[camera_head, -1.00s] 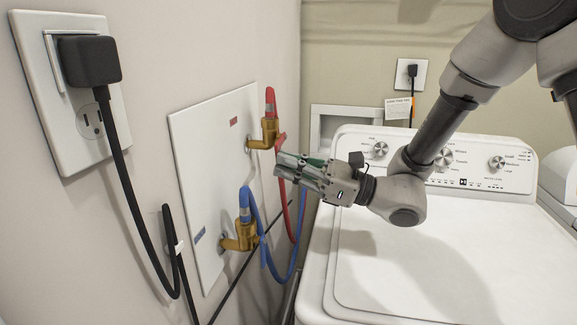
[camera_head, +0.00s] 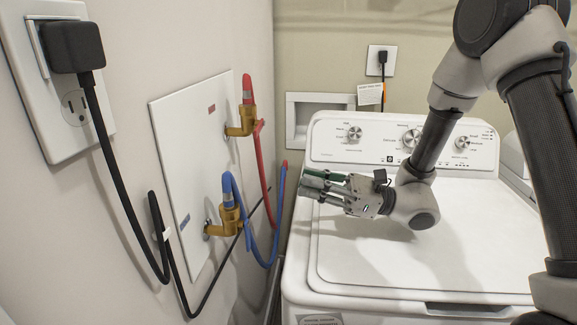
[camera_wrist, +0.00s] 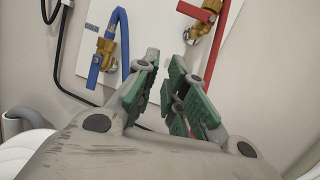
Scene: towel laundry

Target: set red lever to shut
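In the wrist view, the red lever (camera_wrist: 197,11) shows at the top right, partly cut off by the frame edge. My gripper (camera_head: 305,184) is to the right of the valve and lower in the head view, pointing left over the washer. In the wrist view, my gripper (camera_wrist: 162,75) has its green-padded fingers apart with an empty gap between them. It does not touch the lever.
A blue lever (camera_head: 227,188) sits on the lower brass valve (camera_head: 232,220). A red hose (camera_head: 264,175) and a blue hose (camera_head: 278,225) hang between the panel and the white washer (camera_head: 420,268). A black plug (camera_head: 73,47) and cord are at the left wall.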

